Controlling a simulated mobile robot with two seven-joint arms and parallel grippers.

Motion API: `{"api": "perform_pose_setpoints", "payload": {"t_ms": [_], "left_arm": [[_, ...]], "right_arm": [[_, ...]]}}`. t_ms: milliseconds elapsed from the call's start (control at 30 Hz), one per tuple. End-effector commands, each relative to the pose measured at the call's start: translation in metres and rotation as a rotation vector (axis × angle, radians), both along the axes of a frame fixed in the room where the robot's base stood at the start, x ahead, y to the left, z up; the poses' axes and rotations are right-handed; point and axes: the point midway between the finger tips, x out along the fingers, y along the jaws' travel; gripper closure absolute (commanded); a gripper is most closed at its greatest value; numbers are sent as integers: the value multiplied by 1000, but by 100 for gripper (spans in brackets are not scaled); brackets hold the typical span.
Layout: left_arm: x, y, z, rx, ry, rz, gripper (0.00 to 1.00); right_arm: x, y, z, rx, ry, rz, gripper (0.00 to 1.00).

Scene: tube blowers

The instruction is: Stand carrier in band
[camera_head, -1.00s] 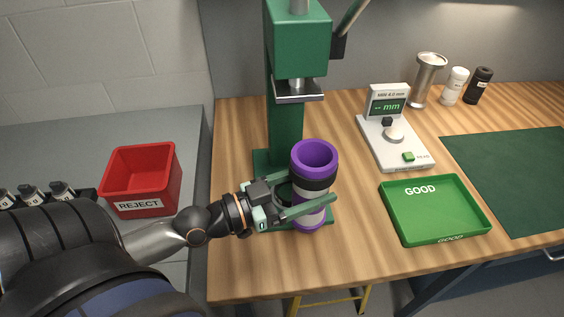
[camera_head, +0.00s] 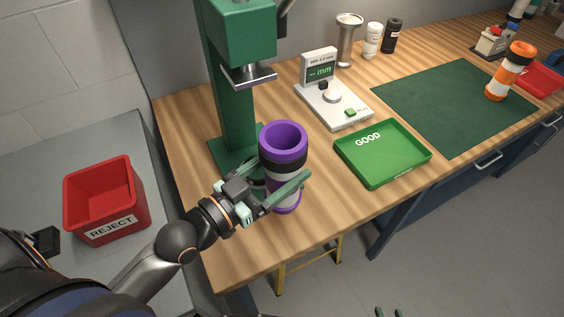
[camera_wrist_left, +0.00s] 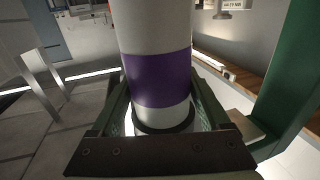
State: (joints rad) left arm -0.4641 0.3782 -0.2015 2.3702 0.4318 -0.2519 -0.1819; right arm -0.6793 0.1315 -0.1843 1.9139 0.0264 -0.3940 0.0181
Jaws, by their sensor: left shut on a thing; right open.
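A purple-rimmed carrier (camera_head: 284,168), a tall open tube with black and white bands, stands roughly upright in my left gripper (camera_head: 287,180). The gripper is shut around its middle. The left wrist view shows the carrier (camera_wrist_left: 158,78) between both fingers, with a white body and a purple band. I cannot tell whether its bottom touches the bench.
A green press (camera_head: 232,115) stands left of and behind the held carrier. A gauge (camera_head: 333,104) and a green GOOD tray (camera_head: 383,153) lie to its right. A red REJECT bin (camera_head: 105,203) is at left. Most of the mat is bare.

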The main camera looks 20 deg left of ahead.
Motion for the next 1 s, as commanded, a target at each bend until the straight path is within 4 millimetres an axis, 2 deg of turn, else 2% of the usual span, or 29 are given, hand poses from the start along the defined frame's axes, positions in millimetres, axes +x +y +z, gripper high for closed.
{"api": "perform_pose_setpoints", "payload": {"t_ms": [367, 1000], "left_arm": [[5, 6, 0, 3, -4, 0, 88], [47, 53, 0, 4, -4, 0, 88]], "right_arm": [[0, 0, 0, -1, 0, -1, 54], [0, 0, -5, 0, -1, 0, 54]]}}
